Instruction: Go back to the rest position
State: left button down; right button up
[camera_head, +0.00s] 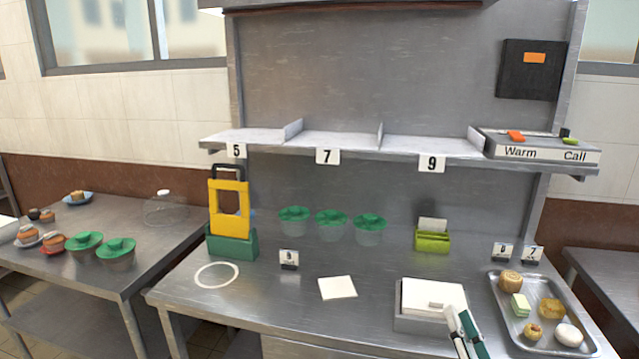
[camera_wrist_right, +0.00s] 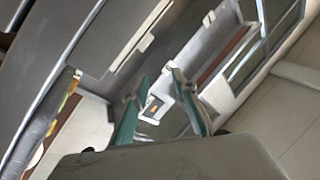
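My right gripper (camera_head: 458,314) shows at the bottom of the head view, in front of the white-topped box (camera_head: 418,325) on the steel counter (camera_head: 265,300). Its two green-sided fingers also show in the wrist view (camera_wrist_right: 158,85), standing apart with nothing between them. My left gripper is not in view.
A metal tray (camera_head: 508,325) of pastries lies close on the right. A yellow and green stand (camera_head: 230,248), green-lidded cups (camera_head: 331,226) and a green card holder (camera_head: 432,241) stand further back. A numbered shelf (camera_head: 350,143) overhangs the counter. The front left counter is mostly clear.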

jog(key=s+a+f+n+g+y, duration=0.1)
jog(key=s+a+f+n+g, duration=0.2)
jog(key=s+f, duration=0.4)
jog(key=s+a+f+n+g, duration=0.4)
jog(key=s+f, duration=0.4)
jog(key=f, duration=0.5)
jog(key=s+a+f+n+g+y, duration=0.1)
jog(key=s+a+f+n+g, duration=0.2)
jog(key=s+f, duration=0.4)
notch_tip(320, 180, down, 4)
jog(key=shift+s+a+r+n+g+y, duration=0.3)
jog(key=shift+a+g, duration=0.2)
jog(key=shift+a, duration=0.7)
